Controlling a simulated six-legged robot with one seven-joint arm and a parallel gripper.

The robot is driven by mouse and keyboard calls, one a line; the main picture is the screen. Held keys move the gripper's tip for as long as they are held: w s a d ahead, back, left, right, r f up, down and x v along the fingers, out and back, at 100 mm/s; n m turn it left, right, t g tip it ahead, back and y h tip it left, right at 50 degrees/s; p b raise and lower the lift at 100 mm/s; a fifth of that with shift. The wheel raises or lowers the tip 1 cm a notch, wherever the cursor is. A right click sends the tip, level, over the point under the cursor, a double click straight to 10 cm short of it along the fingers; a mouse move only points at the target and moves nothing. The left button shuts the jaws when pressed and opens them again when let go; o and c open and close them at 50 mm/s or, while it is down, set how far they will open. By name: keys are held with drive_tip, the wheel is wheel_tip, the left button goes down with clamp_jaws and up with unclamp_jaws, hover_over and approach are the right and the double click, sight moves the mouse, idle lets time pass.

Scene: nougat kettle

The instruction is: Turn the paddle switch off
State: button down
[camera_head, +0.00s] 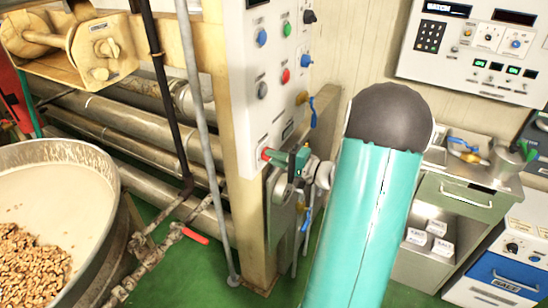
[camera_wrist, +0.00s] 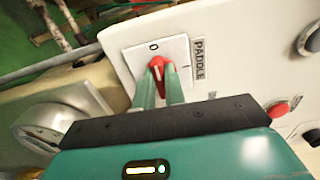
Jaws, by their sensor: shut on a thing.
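The paddle switch is a red knob (camera_wrist: 157,70) on a white square plate (camera_wrist: 178,50), beside a PADDLE label (camera_wrist: 199,60). A 0 is printed on the plate above the knob, and a small mark sits to its right. The knob's white line points roughly up toward the 0. My gripper (camera_wrist: 160,82) has its two green fingers shut on the knob from both sides. In the head view, the red knob (camera_head: 265,154) shows at the low part of the white control panel (camera_head: 273,110), with my gripper (camera_head: 272,156) at it. My arm hides the area to the right.
Other coloured buttons and knobs (camera_head: 285,75) sit higher on the panel. In the wrist view a red button (camera_wrist: 278,109) is right of the switch. A kettle (camera_head: 95,165) with nuts stands left, beside pipes (camera_head: 110,130). A metal cabinet (camera_head: 465,190) is right.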

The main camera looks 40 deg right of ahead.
drive_tip(key=shift+n, duration=0.3)
drive_tip(key=c, duration=1.5)
unclamp_jaws()
drive_tip(key=shift+o, duration=0.2)
drive_tip(key=shift+s, duration=0.1)
drive_tip(key=v, duration=1.3)
drive_tip(key=shift+s, duration=0.35)
